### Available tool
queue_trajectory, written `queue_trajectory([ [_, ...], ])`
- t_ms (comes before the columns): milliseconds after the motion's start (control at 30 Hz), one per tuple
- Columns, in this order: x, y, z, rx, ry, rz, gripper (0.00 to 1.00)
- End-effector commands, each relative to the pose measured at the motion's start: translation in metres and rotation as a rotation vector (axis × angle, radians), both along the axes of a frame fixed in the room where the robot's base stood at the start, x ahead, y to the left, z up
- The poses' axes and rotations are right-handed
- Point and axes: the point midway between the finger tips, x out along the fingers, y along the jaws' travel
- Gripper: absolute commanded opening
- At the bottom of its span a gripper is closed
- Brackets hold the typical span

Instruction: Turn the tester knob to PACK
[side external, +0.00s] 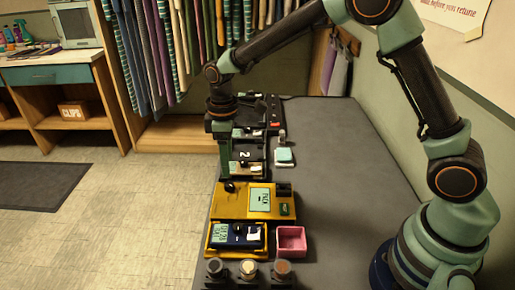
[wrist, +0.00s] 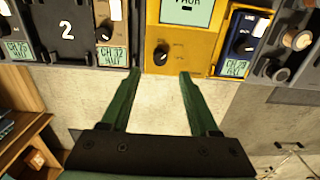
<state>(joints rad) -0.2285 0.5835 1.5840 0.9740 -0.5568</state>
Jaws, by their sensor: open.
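The yellow tester (side external: 228,203) lies on the dark bench, with a screen (side external: 261,199) that appears to read PACK. Its black knob (side external: 230,187) is near the left edge in the side view. In the wrist view the knob (wrist: 161,54) sits on the yellow panel (wrist: 190,57), below the screen (wrist: 187,10), which is cut off by the frame. The knob's pointer setting is too small to tell. My gripper (wrist: 158,75) is open and empty, its green fingers apart, with the knob just beyond and between the tips. In the side view my gripper (side external: 224,175) is just behind the knob.
A blue unit in a yellow frame (wrist: 237,43) sits beside the tester, and dark units with screens (wrist: 68,30) are on the other side. A pink box (side external: 291,241) and round jars (side external: 248,269) stand in front. The bench's right side (side external: 330,150) is clear.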

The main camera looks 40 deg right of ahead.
Motion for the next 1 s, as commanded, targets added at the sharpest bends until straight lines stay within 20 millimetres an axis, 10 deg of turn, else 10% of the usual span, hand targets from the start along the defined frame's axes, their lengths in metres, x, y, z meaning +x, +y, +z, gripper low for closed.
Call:
queue_trajectory([
  [233, 0.001, 0.0, 0.042, 0.001, -0.004, 0.0, 0.62],
  [1000, -0.017, -0.019, 0.089, 0.018, -0.072, -0.108, 0.62],
])
